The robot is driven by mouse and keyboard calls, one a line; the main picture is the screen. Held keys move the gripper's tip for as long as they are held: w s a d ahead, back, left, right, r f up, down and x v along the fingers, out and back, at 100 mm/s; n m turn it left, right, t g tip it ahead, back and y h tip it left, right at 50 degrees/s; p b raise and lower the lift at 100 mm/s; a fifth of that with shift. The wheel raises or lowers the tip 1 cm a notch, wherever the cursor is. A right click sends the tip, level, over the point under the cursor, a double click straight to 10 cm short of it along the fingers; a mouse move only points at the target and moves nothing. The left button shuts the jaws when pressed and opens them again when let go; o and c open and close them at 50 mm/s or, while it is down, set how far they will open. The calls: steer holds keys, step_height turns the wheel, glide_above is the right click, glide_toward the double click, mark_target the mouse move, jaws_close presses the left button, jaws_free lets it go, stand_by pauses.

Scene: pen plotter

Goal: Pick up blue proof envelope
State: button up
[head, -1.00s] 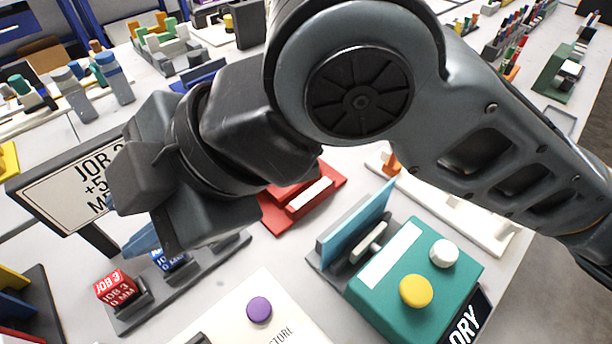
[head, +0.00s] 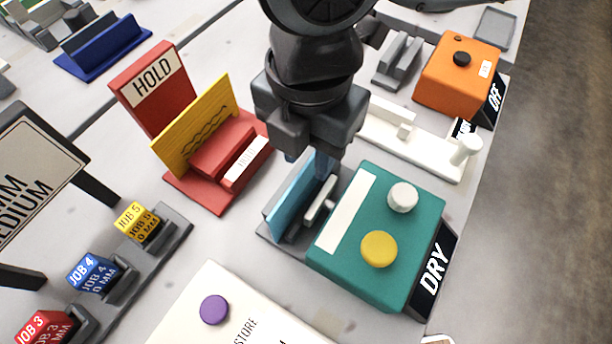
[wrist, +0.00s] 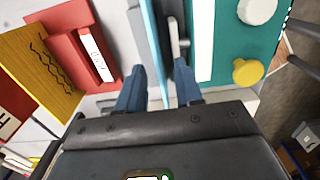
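The blue proof envelope (head: 290,200) is a thin light-blue panel standing upright, slightly tilted, in a grey holder (head: 268,233) beside the teal DRY unit (head: 400,225). My gripper (head: 312,165) is pointed down at the envelope's far upper end in the head view. In the wrist view the envelope (wrist: 152,45) runs edge-on between the two blue fingers of my gripper (wrist: 160,82). The fingers are apart, one on each side of it, with a visible gap at least on the left. Contact with the right finger cannot be told.
A red HOLD stand (head: 218,180) with a yellow wavy-marked panel (head: 195,125) is just left. A white fixture (head: 420,145) and an orange unit (head: 458,78) are at the right back. Job blocks (head: 92,272) stand at the left. The table's right edge is close to the DRY unit.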

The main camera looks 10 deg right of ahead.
mark_target(305, 167)
steer(key=f, duration=0.4)
steer(key=shift+a+f, duration=0.25)
jaws_close()
